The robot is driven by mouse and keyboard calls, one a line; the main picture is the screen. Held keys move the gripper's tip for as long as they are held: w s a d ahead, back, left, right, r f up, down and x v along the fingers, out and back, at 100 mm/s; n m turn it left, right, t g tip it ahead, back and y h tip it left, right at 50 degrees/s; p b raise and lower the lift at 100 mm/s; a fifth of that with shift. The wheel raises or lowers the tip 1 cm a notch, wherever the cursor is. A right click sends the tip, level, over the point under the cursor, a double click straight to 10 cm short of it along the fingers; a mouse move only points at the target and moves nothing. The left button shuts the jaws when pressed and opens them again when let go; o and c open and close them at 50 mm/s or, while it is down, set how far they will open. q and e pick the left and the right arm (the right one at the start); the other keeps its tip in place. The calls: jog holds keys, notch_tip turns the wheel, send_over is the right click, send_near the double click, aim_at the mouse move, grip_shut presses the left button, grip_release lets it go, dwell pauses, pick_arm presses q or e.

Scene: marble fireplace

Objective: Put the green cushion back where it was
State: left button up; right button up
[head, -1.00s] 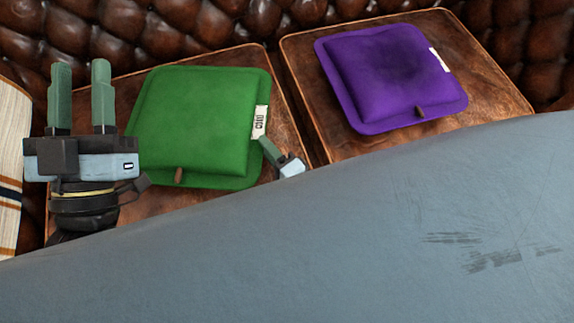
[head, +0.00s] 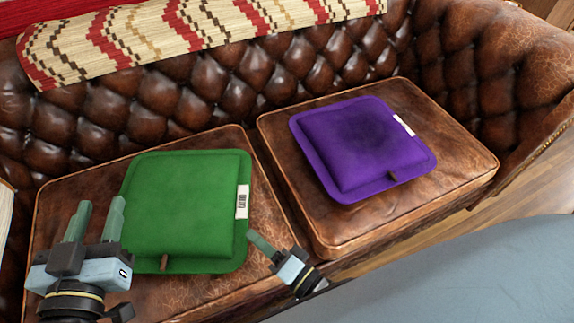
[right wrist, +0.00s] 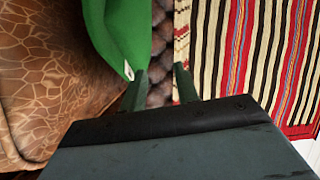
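The green cushion (head: 185,208) lies flat on the left brown leather seat (head: 75,182), its white label towards the right. It also shows at the top of the right wrist view (right wrist: 118,32). My left gripper (head: 102,209) is open and empty at the cushion's left front corner, overlapping it in the head view. My right gripper (head: 256,242) is at the cushion's right edge, just below the label. In the right wrist view its fingers (right wrist: 160,86) are apart, with the cushion's edge close to the left finger. I cannot tell whether they touch.
A purple cushion (head: 360,148) lies on the right leather seat (head: 455,150). The tufted sofa back (head: 270,80) rises behind, with a patterned blanket (head: 170,30) over its top. A grey-blue surface (head: 470,275) fills the lower right. Bare leather surrounds both cushions.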

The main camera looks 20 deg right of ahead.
jog(key=w+r+n, duration=0.3)
jog(key=r+n, duration=0.3)
jog(key=r, duration=0.4)
jog(key=w+d+r+n+h, duration=0.1)
jog(key=d+r+n+h, duration=0.2)
jog(key=d+r+n, duration=0.3)
notch_tip(320, 180, up, 5)
jog(key=shift+d+f+n+h, duration=0.15)
jog(key=shift+d+n+h, duration=0.2)
jog(key=shift+d, duration=0.8)
